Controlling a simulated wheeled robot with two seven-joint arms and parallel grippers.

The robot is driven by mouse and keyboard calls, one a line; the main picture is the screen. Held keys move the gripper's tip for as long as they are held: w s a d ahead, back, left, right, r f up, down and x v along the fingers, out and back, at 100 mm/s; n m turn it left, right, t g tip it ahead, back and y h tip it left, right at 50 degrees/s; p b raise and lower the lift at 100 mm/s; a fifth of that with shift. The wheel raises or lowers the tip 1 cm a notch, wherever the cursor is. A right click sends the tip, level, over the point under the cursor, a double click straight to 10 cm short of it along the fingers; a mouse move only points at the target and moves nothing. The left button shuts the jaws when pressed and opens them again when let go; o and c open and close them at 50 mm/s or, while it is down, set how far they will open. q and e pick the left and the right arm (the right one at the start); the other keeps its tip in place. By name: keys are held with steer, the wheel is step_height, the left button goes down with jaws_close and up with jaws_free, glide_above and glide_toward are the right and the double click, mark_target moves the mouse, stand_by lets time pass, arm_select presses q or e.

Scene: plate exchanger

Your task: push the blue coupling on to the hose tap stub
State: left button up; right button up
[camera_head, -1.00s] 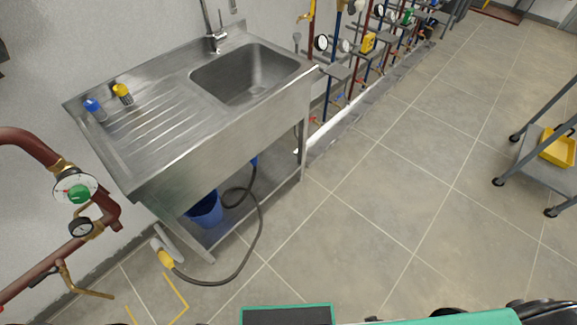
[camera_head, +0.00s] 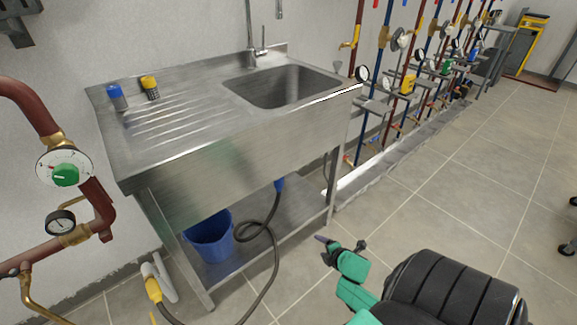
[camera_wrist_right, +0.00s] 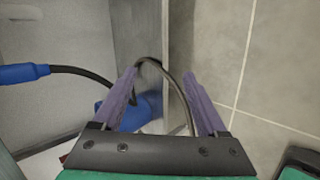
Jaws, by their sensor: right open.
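The blue coupling (camera_head: 279,184) is on the end of a black hose (camera_head: 276,240) under the sink's front edge. In the right wrist view a blue coupling (camera_wrist_right: 25,73) is at the left edge, outside my fingers. My right gripper (camera_head: 326,245) is low in front of the sink, to the right of the hose and apart from the coupling. In the wrist view its purple fingers (camera_wrist_right: 159,77) are open and empty, with the hose looping behind them. A yellow-handled tap (camera_head: 349,44) is on the wall right of the basin; I cannot tell whether it is the hose tap with the stub. My left gripper is out of view.
A blue bucket (camera_head: 207,240) stands on the sink's lower shelf. A yellow fitting (camera_head: 153,288) joins the hose to a grey pipe on the floor. Small blue (camera_head: 115,98) and yellow (camera_head: 150,88) items stand on the drainboard.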

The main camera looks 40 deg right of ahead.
steer(key=w+d+r+n+t+b, duration=0.3)
steer(key=w+d+n+t+b, duration=0.1)
steer(key=w+n+b, duration=0.5)
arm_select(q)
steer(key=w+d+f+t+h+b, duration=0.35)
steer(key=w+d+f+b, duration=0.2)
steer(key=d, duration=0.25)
arm_select(e)
steer(key=n+t+y+b, duration=0.2)
steer(key=n+t+b, duration=0.25)
steer(key=n, duration=0.65)
glide_toward(282, 184)
steer(key=w+b, duration=0.1)
steer(key=w, duration=0.5)
steer(key=shift+d, duration=0.15)
steer(key=w+b, duration=0.1)
steer(key=w, duration=0.2)
steer(key=shift+d+b, duration=0.1)
steer(key=shift+b, duration=0.25)
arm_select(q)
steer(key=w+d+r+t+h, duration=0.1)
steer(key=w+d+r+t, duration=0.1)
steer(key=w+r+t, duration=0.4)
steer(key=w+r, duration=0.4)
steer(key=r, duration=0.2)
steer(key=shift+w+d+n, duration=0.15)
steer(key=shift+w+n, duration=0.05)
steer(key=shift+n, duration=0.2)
arm_select(e)
steer(key=shift+w, duration=0.95)
